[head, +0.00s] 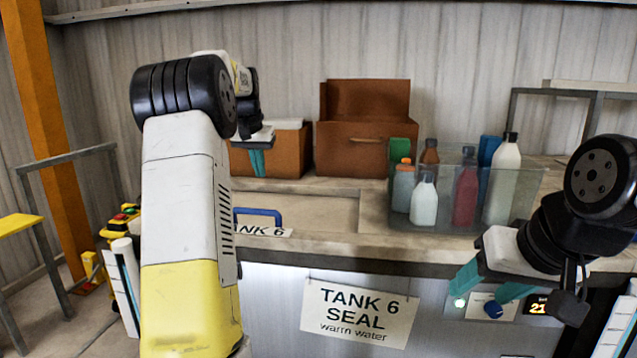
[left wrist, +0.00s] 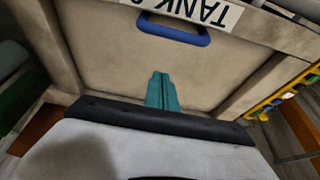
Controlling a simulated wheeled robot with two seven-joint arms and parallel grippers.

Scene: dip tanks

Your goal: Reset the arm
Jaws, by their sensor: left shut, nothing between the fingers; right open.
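My left gripper (head: 257,162) has teal fingers and hangs in front of a brown box at the back of the tank top, with my left arm raised in front of the camera. In the left wrist view its fingers (left wrist: 162,92) are together and empty, above the tank lid (left wrist: 115,60). My right gripper (head: 492,290) is at the lower right in the head view, its teal fingers apart and empty, in front of the tank's control panel. The tank lid (head: 320,211) lies flat with a blue handle (head: 260,213); the handle also shows in the left wrist view (left wrist: 172,33).
A clear bin (head: 450,228) with several bottles stands right on the tank top. Brown boxes (head: 352,150) stand behind. A sign (head: 356,313) reading "TANK 6 SEAL warm water" hangs on the front. An orange post (head: 48,130) and a yellow-topped stand (head: 17,226) are at left.

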